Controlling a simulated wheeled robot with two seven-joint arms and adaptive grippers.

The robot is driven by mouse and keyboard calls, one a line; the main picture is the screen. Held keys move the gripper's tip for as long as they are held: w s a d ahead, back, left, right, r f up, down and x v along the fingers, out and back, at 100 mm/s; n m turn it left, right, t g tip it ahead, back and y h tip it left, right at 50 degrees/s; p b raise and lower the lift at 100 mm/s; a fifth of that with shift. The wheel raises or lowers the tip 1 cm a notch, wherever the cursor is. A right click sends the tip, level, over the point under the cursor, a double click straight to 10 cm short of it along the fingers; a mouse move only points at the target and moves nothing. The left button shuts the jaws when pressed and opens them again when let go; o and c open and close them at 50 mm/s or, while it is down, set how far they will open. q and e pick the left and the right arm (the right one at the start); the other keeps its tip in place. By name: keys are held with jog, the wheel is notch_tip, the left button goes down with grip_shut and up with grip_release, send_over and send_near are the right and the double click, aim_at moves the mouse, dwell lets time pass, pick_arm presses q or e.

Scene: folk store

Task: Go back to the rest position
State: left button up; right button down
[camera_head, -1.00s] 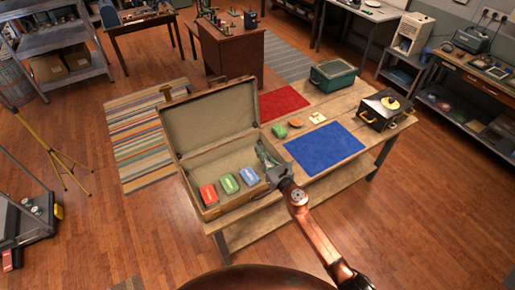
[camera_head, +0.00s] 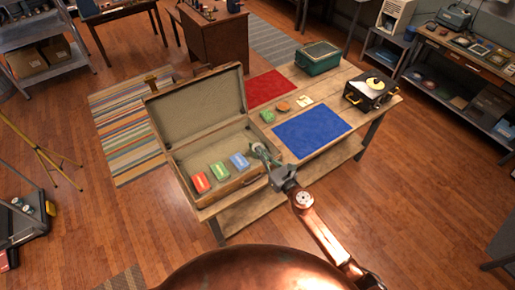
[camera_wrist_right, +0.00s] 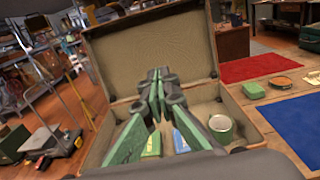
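My right gripper (camera_head: 260,150) is over the right front part of an open brown suitcase (camera_head: 160,97) on the wooden table. In the right wrist view its two fingertips (camera_wrist_right: 157,76) meet with nothing visible between them, so it looks shut and empty. A red box (camera_head: 201,183), a green box (camera_head: 219,171) and a blue box (camera_head: 239,161) stand in the suitcase along its front side. The fingers partly hide the boxes there. My left gripper is not in view.
Right of the suitcase lie a blue mat (camera_head: 311,132), a red mat (camera_head: 270,88) and small items, including a green one (camera_head: 267,116). A green case (camera_head: 318,58) and a black box (camera_head: 371,93) stand farther off. Open floor (camera_head: 440,190) lies right of the table.

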dwell(0.5)
jog(key=s+d+f+m+g+h+b, duration=0.1)
jog(key=s+d+f+m+h+b, duration=0.15)
jog(key=d+f+m, duration=0.75)
jog(key=s+d+f+m+g+h+b, duration=0.1)
jog(key=d+f+m+h+b, duration=0.2)
jog(key=f, duration=1.4)
jog(key=s+d+f+m+g+h+b, duration=0.1)
jog(key=s+d+f+m+h, duration=0.1)
jog(key=d+f+m, duration=0.8)
jog(key=s+d+f+m+g+h+b, duration=0.1)
jog(key=s+d+f+m+g, duration=0.2)
jog(key=s+f, duration=0.75)
jog(key=s+d+f+m+g+h+b, duration=0.15)
jog(key=s+d+f+m, duration=0.25)
jog(key=s+f, duration=0.6)
jog(key=s+d+f+m+g+h+b, duration=0.1)
jog(key=s+d+f+m+g+b, duration=0.2)
jog(key=s+f, duration=0.65)
jog(key=s+d+f+m+g, duration=0.1)
jog(key=s+f+m, duration=0.3)
jog(key=s, duration=0.8)
jog(key=s+d+f+m+g+b, duration=0.1)
jog(key=s+f+m+g, duration=0.1)
jog(key=s+f+m, duration=0.2)
jog(key=s+f, duration=0.3)
jog(key=s, duration=0.5)
jog(key=shift+d+m, duration=0.15)
jog(key=shift+m, duration=0.25)
